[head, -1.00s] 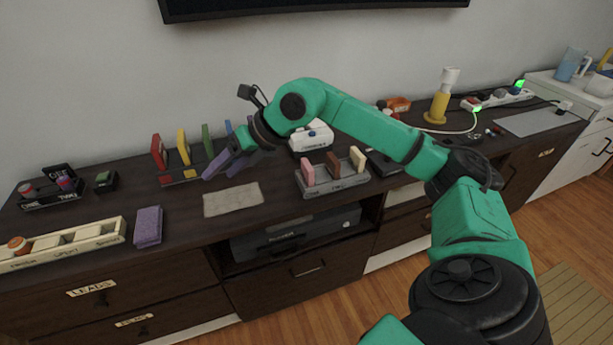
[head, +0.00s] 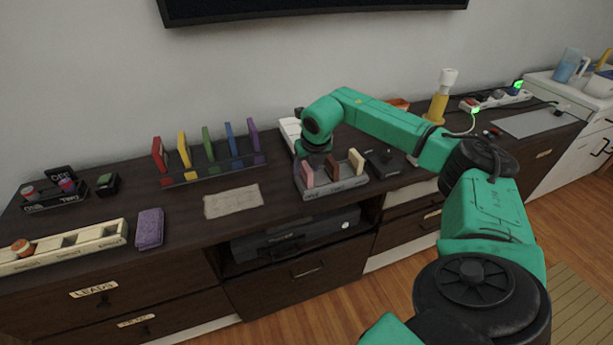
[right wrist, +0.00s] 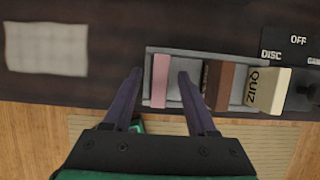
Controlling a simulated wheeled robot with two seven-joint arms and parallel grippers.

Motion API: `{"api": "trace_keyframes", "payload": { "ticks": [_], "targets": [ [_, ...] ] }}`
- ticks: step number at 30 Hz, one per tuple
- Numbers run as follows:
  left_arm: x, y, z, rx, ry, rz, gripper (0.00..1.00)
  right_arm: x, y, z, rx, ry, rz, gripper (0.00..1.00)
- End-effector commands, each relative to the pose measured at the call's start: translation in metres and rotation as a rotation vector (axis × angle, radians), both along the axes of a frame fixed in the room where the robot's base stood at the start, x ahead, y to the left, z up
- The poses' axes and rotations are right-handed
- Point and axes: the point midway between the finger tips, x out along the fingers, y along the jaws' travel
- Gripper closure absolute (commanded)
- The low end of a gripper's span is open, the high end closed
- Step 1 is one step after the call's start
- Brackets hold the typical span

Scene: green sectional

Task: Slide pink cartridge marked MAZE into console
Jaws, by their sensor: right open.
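The pink cartridge (head: 308,174) stands upright in the left slot of a grey rack (head: 336,188); it also shows in the right wrist view (right wrist: 160,80). I cannot read any marking on it. My right gripper (right wrist: 160,72) is open, with one finger on each side of the pink cartridge, gaps showing on both sides. A white box (head: 289,131), possibly the console, stands behind the rack, largely covered by my arm. My left gripper is not in view.
A brown cartridge (right wrist: 223,86) and a cream cartridge marked QUIZ (right wrist: 268,92) share the rack. A black switch box (head: 385,161) is right of it. Several coloured cartridges stand in a dark rack (head: 215,172) to the left. A pale mat (head: 232,201) lies left of the grey rack.

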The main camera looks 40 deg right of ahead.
Motion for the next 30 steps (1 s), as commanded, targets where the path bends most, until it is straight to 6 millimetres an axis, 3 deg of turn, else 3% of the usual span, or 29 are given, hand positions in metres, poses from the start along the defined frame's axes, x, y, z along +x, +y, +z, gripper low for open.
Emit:
{"api": "trace_keyframes", "payload": {
  "ticks": [7,8,12,23,30],
  "targets": [
    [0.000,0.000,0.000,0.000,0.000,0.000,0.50,0.003,-0.001,-0.008,-0.001,-0.001,0.001,0.43],
    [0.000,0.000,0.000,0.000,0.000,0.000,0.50,0.003,-0.001,-0.008,-0.001,-0.001,0.001,0.46],
    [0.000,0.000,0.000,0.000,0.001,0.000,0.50,0.003,-0.001,-0.007,0.001,-0.001,0.000,1.00],
    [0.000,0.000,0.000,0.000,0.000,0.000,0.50,0.003,-0.001,-0.005,0.001,-0.001,0.000,1.00],
    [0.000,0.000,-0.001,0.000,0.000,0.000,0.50,0.003,0.000,0.025,0.002,-0.005,0.000,1.00]
  ]
}}
